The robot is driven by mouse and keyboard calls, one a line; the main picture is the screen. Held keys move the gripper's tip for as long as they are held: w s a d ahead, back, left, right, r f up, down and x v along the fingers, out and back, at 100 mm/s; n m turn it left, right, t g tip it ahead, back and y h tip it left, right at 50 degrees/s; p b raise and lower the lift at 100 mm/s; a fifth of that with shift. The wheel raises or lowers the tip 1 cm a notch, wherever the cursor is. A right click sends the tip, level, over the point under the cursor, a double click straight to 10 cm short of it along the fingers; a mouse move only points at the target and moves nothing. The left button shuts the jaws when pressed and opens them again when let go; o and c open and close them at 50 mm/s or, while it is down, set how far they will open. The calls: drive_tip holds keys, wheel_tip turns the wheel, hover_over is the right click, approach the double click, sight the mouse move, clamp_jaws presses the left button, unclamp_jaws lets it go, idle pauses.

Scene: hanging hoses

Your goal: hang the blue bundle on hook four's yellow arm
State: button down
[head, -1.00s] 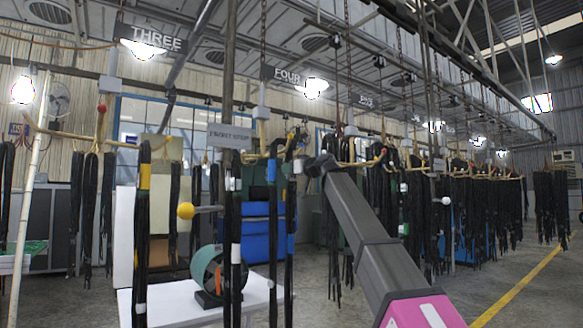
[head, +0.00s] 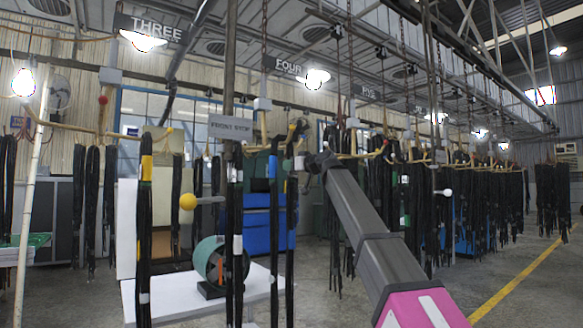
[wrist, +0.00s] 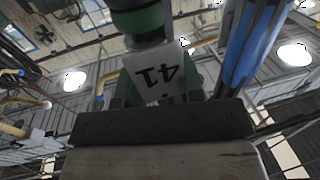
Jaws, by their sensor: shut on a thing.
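Hook four hangs below the FOUR sign (head: 288,67), with a pale box (head: 262,104) on its chain. A small yellow tip (head: 169,130) shows left of it, likely on its yellow arm. My gripper (head: 301,164) is left of my dark wrist, in front of hook four. A dark bundle with a blue band (head: 291,212) hangs upright just beside it. Blue strands (wrist: 247,45) run past on the right.
Dark bundles with yellow (head: 146,170) and white (head: 238,245) bands hang nearby. A white table (head: 180,298) carries a green reel (head: 208,262). Clear floor (head: 500,260) lies at right.

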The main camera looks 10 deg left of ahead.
drive_tip(key=shift+r, duration=0.1)
drive_tip(key=c, duration=0.7)
unclamp_jaws()
